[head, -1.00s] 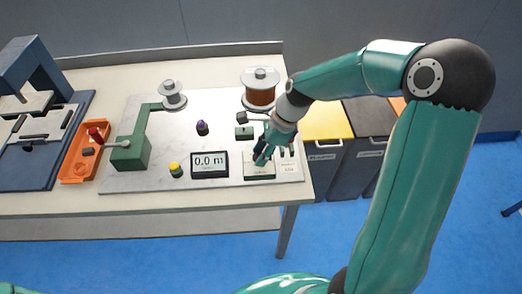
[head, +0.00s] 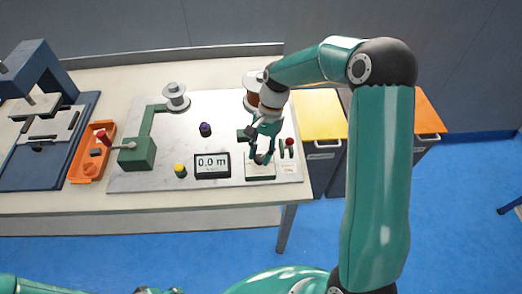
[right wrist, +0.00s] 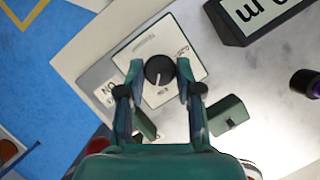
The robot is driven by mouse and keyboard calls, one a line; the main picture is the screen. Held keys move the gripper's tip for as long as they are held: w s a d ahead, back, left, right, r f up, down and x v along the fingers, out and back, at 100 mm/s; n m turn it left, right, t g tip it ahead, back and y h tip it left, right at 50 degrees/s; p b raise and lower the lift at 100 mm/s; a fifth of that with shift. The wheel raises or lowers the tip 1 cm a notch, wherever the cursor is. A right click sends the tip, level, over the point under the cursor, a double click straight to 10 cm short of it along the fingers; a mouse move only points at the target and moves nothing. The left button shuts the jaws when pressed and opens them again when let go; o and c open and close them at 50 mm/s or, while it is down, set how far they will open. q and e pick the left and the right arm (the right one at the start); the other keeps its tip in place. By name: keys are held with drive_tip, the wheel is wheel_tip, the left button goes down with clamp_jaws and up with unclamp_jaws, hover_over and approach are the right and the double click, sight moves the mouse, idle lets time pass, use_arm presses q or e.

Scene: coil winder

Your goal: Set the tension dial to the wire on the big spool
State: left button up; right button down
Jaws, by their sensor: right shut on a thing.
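The tension dial (right wrist: 159,70) is a round black knob with a white pointer line, on a white panel (right wrist: 190,45); the panel's markings are too small to read. My right gripper (right wrist: 160,78) is shut on the dial, one finger on each side in the right wrist view. In the head view my right gripper (head: 262,157) reaches down over the panel and mostly hides the dial. The big spool (head: 250,101) stands at the back of the board, wound with copper-brown wire and partly hidden by my right arm. My left gripper is not in view.
A display (head: 212,165) reading 0.0 m stands left of the panel. A red-tipped switch (head: 290,146) is just right of the gripper. A yellow button (head: 180,170), purple knob (head: 205,129), green winder arm (head: 138,154) and orange tray (head: 91,152) lie further left.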

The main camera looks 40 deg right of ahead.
drive_tip(key=shift+w+n+g+h+p, duration=0.2)
drive_tip(key=shift+n+g+h+p, duration=0.15)
drive_tip(key=shift+n, duration=1.35)
drive_tip(key=c, duration=0.8)
unclamp_jaws()
drive_tip(key=shift+o, duration=0.2)
drive_tip(key=v, duration=1.2)
drive_tip(key=shift+w, duration=0.2)
drive_tip(key=shift+a+f, duration=0.1)
drive_tip(key=shift+a, duration=0.15)
